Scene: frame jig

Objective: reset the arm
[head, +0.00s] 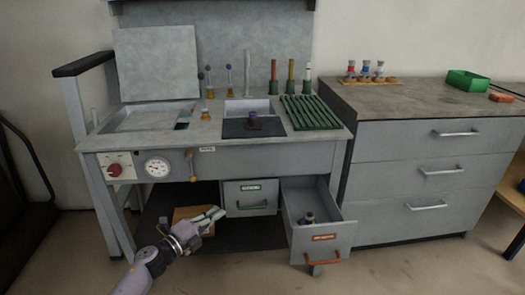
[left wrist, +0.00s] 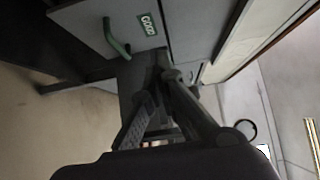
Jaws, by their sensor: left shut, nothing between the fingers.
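My left arm comes in from the lower left in the head view. My left gripper (head: 216,213) is in front of the bench's lower part, near the green-handled drawer (head: 250,196). Its fingers are together and hold nothing. In the left wrist view, the gripper (left wrist: 165,68) points toward the drawer front (left wrist: 110,28) with its green label and green handle. I cannot tell whether the fingertips touch the drawer. My right gripper is not in view.
A drawer with an orange handle (head: 322,240) stands open right of my gripper, with a small dark object (head: 309,218) inside. The workbench (head: 215,132) overhangs the gripper. A grey cabinet (head: 430,165) stands at right. The floor in front is clear.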

